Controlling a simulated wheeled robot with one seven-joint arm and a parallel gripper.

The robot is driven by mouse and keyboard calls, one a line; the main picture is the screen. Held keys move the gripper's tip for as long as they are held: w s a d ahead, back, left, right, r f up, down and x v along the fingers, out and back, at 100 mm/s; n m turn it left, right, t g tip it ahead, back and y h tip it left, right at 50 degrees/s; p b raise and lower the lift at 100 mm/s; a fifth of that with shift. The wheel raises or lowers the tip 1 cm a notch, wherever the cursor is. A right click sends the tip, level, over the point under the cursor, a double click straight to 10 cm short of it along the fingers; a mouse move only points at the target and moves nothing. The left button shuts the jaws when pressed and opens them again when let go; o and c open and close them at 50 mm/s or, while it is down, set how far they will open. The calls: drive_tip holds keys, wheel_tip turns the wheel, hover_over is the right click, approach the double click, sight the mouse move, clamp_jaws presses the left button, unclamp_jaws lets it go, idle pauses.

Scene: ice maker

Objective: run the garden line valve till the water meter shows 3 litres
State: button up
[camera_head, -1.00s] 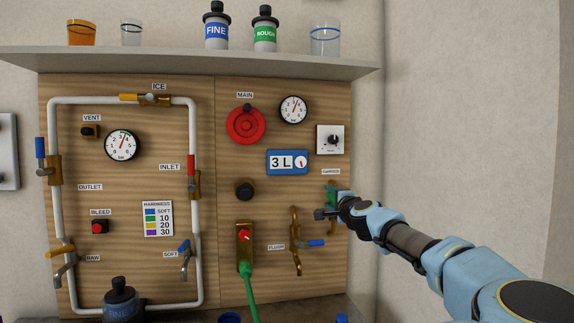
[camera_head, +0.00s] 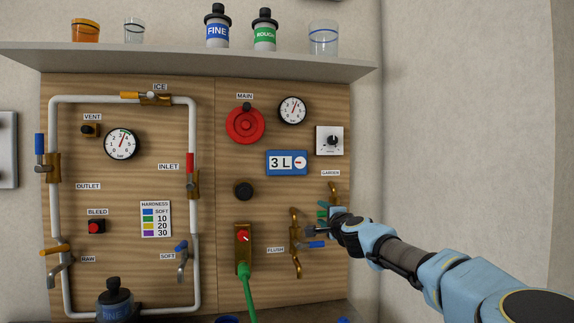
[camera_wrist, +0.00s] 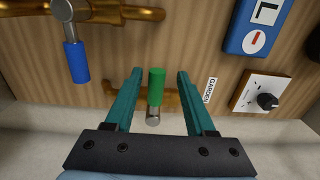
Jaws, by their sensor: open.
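The water meter (camera_head: 287,162) is a blue box that reads 3 L, with a small red-needled dial. Part of it shows at the top right of the wrist view (camera_wrist: 258,26). The garden valve has a brass body (camera_head: 334,190) and a green lever (camera_wrist: 156,87), below the GARDEN label. The lever lies crosswise to the brass body, pointing left on the panel. My gripper (camera_wrist: 159,74) is open, with one teal finger on each side of the green lever and gaps between. In the head view my gripper partly hides the valve.
The flush valve's blue lever (camera_head: 316,244) is close below and left of my gripper. A white knob box (camera_head: 330,140) is above. The red main wheel (camera_head: 245,125) and a green hose (camera_head: 248,290) are farther left. The wall to the right is bare.

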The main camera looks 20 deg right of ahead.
drive_tip(key=s+a+b, duration=0.1)
drive_tip(key=s, duration=0.6)
idle(0.3)
idle(0.3)
